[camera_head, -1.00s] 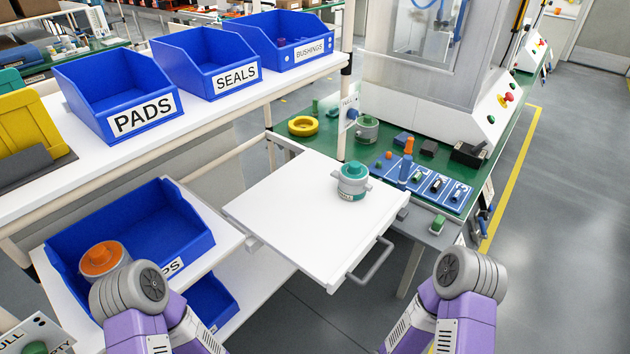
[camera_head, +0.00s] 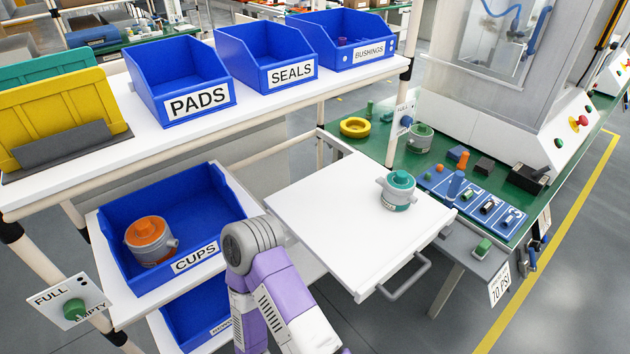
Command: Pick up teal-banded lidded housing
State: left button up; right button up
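The teal-banded lidded housing (camera_head: 398,191) stands upright on the white pull-out board (camera_head: 330,212), near its right side. It has a grey body with side stubs and a teal lid. One of my arms shows at the bottom centre, left of the board's handle, as a purple and grey link. Neither gripper shows in the head view, and nothing is seen touching the housing.
An orange-lidded housing (camera_head: 150,241) sits in the blue CUPS bin (camera_head: 218,262). Blue PADS (camera_head: 181,82), SEALS (camera_head: 264,57) and BUSHINGS (camera_head: 342,42) bins stand on the upper shelf. Right of the board is a green bench (camera_head: 445,160) with a blue tool mat (camera_head: 470,199).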

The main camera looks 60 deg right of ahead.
aim_at(396, 196)
jog(key=u, duration=0.8)
jog(key=k, duration=1.6)
jog(key=z, duration=1.45)
jog(key=i, duration=0.2)
jog(key=z, duration=0.05)
